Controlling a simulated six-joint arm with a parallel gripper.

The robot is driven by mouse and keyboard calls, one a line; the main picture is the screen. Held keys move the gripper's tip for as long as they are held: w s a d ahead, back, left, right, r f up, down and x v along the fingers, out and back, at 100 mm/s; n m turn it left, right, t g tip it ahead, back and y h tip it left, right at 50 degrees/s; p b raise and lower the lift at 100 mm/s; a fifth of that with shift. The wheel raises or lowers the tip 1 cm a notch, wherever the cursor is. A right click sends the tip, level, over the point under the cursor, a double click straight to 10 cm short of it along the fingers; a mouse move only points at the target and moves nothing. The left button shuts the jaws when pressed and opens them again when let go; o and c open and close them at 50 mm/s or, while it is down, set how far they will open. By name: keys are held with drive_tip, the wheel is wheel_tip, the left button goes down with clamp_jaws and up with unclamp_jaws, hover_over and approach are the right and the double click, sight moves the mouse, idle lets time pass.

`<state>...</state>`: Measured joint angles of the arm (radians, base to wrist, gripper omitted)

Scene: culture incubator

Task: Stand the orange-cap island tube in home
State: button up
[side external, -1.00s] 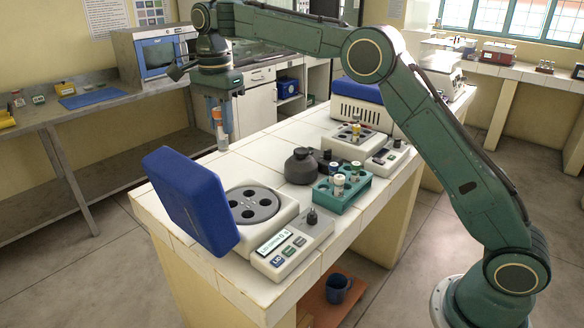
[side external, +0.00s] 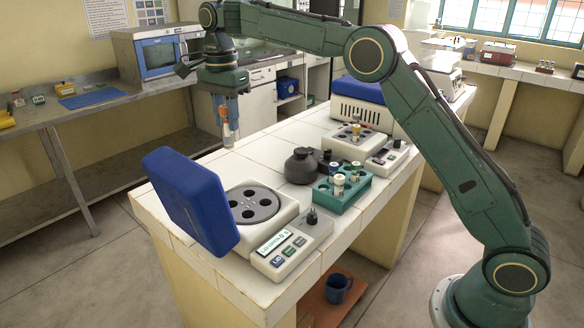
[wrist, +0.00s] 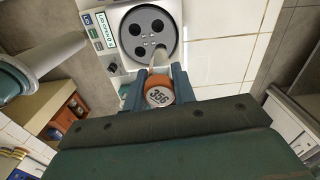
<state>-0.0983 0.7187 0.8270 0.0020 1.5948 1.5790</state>
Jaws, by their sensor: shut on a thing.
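My gripper (side external: 226,118) is shut on the orange-cap tube (side external: 229,138) and holds it upright, or nearly so, in the air by the bench's far left edge. In the wrist view the orange cap (wrist: 159,90), marked 356, sits between the fingers of my gripper (wrist: 160,84). The tube's pale body runs away from the camera behind the cap. I cannot tell which place is called home.
A white incubator (side external: 286,218) with a round dark holed plate (side external: 253,206) and a raised blue lid (side external: 188,200) stands at the bench's near end.

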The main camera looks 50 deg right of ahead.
drive_tip(key=s+d+f+m, duration=0.2)
drive_tip(key=s+d+f, duration=0.1)
drive_tip(key=d, duration=0.9)
drive_tip(key=s+d+f+m, duration=0.2)
drive_tip(key=s+d, duration=0.3)
drive_tip(key=d, duration=0.6)
drive_tip(key=s+d+f+m, duration=0.1)
drive_tip(key=s+d+f, duration=0.3)
drive_tip(key=d, duration=0.8)
drive_tip(key=shift+d+f+m, duration=0.3)
drive_tip(key=shift+f+m, duration=0.1)
drive_tip(key=shift+f, duration=0.1)
drive_tip(key=shift+f, duration=0.1)
drive_tip(key=shift+f, duration=2.8)
drive_tip(key=shift+f, duration=0.5)
drive_tip(key=shift+f, duration=0.65)
drive_tip(key=shift+f, duration=0.35)
drive_tip(key=shift+f, duration=1.25)
